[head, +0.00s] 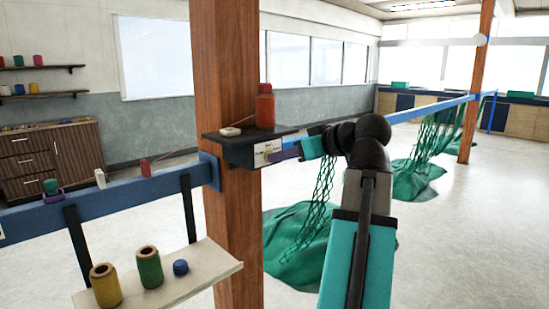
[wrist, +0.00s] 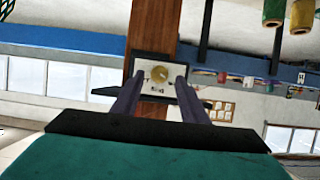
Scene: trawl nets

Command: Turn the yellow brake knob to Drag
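The yellow brake knob (wrist: 160,74) is round and sits on a white label plate (wrist: 146,67) on the front of a dark box. The plate's lettering is too small to read, and I cannot tell where the knob points. In the head view the plate (head: 262,159) shows on the box (head: 238,154) fixed to the wooden post, the knob partly hidden by my gripper. My gripper (wrist: 160,80) is open, its two purple fingers apart and pointing at the plate, one on each side of the knob in the wrist view. I see no contact with the knob.
A blue beam (head: 115,202) runs past the wooden post (head: 228,75). Green nets (head: 300,235) hang behind my arm. A shelf (head: 205,270) with twine spools is at lower left.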

